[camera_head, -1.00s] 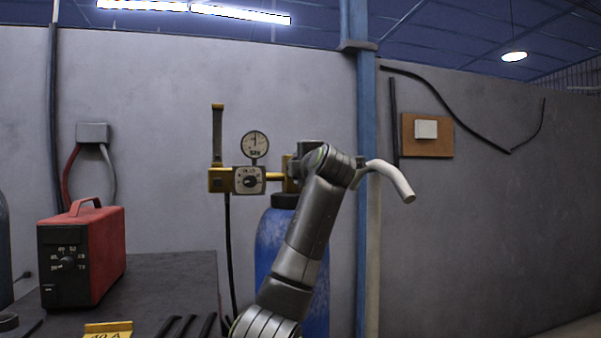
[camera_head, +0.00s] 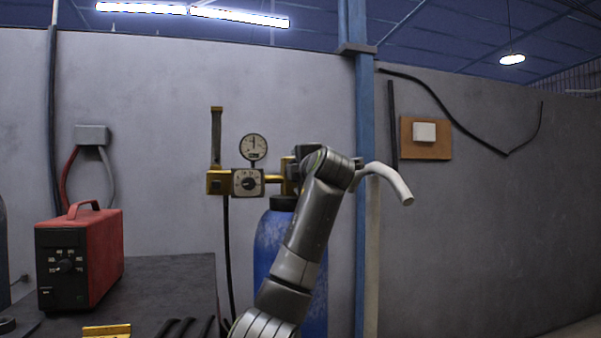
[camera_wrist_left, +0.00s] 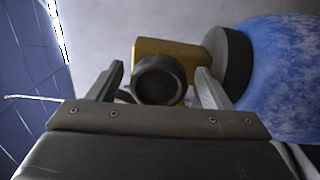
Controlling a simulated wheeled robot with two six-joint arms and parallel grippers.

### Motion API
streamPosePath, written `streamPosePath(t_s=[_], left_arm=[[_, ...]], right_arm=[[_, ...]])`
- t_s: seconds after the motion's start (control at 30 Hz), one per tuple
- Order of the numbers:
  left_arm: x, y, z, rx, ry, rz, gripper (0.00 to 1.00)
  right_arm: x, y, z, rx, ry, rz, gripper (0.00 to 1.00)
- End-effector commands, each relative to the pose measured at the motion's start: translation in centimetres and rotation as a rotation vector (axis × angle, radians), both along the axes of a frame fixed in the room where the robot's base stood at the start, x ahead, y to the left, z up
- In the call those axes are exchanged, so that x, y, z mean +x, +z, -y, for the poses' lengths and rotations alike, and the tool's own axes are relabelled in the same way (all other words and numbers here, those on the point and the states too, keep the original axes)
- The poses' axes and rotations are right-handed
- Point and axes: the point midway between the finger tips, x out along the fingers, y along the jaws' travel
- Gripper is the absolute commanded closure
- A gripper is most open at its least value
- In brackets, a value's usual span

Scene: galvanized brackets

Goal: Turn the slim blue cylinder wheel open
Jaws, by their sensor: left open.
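The slim blue cylinder (camera_head: 268,245) stands upright behind my left arm, which hides part of it. In the left wrist view its blue side (camera_wrist_left: 285,75) fills the right, with a dark collar (camera_wrist_left: 228,62) and a brass valve body (camera_wrist_left: 165,47). A round dark wheel (camera_wrist_left: 158,82) shows in front of the valve body. My left gripper (camera_wrist_left: 161,70) is open, with one finger on each side of the wheel. I cannot tell whether the fingers touch it. In the head view my wrist covers the wheel. My right gripper is in neither view.
A brass regulator (camera_head: 219,182) with a round gauge (camera_head: 253,147) sits left of the valve. A red and black machine (camera_head: 85,260) stands on a dark table (camera_head: 170,280). A blue post (camera_head: 365,120) and a pale curved pipe (camera_head: 392,180) are right of my arm.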

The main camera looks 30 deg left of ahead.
Motion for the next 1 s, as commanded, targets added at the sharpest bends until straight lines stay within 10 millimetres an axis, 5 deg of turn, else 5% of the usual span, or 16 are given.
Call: streamPosePath(t_s=[0.27, 0.7, 1.0], left_arm=[[-1.9, -0.3, 2.3, 0.001, -0.003, 0.005, 0.28], [-8.7, -0.2, 10.4, 0.000, -0.005, 0.004, 0.28], [-11.1, -0.1, 13.1, 0.000, 0.000, 0.000, 0.28]], right_arm=[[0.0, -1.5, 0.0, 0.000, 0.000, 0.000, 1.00], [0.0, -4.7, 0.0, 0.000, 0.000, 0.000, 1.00], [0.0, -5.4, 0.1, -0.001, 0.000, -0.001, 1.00]])
